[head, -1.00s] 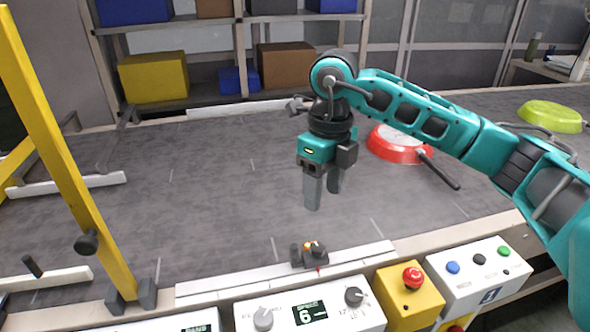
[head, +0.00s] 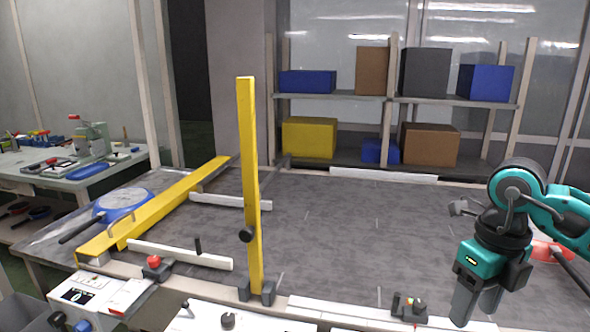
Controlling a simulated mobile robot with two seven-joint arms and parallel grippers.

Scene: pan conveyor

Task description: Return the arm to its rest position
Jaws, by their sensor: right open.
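My right gripper (head: 476,306) hangs at the lower right of the head view, fingers pointing down over the front edge of the conveyor (head: 340,230). Its two grey fingers are apart with nothing between them. My left gripper and arm do not show.
A blue pan (head: 124,200) lies beyond the bar. A red pan (head: 545,250) is partly hidden behind my arm. A small sensor (head: 410,308) sits on the front rail. The belt's middle is clear.

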